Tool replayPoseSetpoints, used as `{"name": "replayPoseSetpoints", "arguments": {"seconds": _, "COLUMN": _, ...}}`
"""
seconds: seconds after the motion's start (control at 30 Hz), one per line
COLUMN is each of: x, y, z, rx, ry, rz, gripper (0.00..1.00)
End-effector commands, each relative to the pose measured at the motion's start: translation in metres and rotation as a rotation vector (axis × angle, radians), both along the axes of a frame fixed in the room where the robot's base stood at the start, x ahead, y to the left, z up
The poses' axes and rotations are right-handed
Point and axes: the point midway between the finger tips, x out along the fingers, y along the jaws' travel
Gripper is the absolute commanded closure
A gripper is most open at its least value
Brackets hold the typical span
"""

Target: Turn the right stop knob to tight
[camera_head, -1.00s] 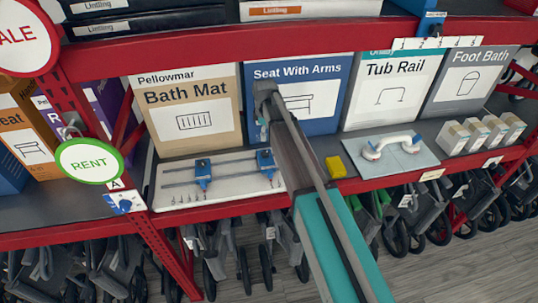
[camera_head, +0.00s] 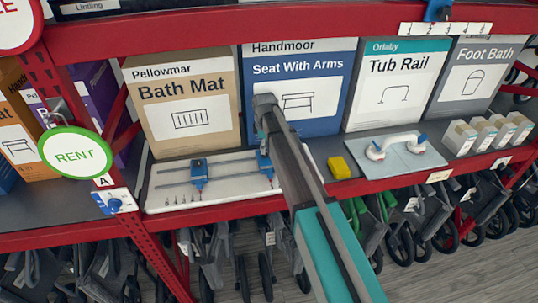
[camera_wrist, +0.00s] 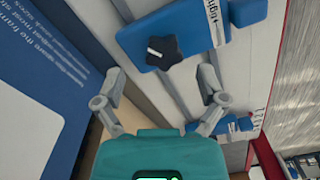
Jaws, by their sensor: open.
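The right stop (camera_wrist: 185,32) is a blue block on the white board, large in the wrist view. Its black star-shaped knob (camera_wrist: 178,46) has a white mark pointing left, away from the printed label "tight" (camera_wrist: 213,20). In the head view my arm partly hides the right stop (camera_head: 264,164). My gripper (camera_wrist: 160,88) is open and empty, its fingers spread below the knob in the wrist view and apart from it. The left stop (camera_head: 199,174) sits further left on the rails; it also shows at lower right in the wrist view (camera_wrist: 232,128).
The white board (camera_head: 225,196) lies on a red-edged shelf. The Bath Mat box (camera_head: 185,105) and Seat With Arms box (camera_head: 325,115) stand close behind it. A yellow block (camera_head: 339,167) and a tub rail sample (camera_head: 395,150) lie to the right. A shelf beam crosses above.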

Motion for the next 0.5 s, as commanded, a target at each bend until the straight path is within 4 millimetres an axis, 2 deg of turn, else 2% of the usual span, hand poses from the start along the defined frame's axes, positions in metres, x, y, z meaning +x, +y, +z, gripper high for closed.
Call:
{"name": "replayPoseSetpoints", "arguments": {"seconds": 0.03, "x": 0.0, "y": 0.0, "z": -0.008, "rx": 0.0, "ry": 0.0, "rz": 0.0, "gripper": 0.1}}
{"name": "replayPoseSetpoints", "arguments": {"seconds": 0.2, "x": 0.0, "y": 0.0, "z": -0.018, "rx": 0.0, "ry": 0.0, "rz": 0.0, "gripper": 0.1}}
{"name": "replayPoseSetpoints", "arguments": {"seconds": 0.5, "x": 0.0, "y": 0.0, "z": -0.024, "rx": 0.0, "ry": 0.0, "rz": 0.0, "gripper": 0.1}}
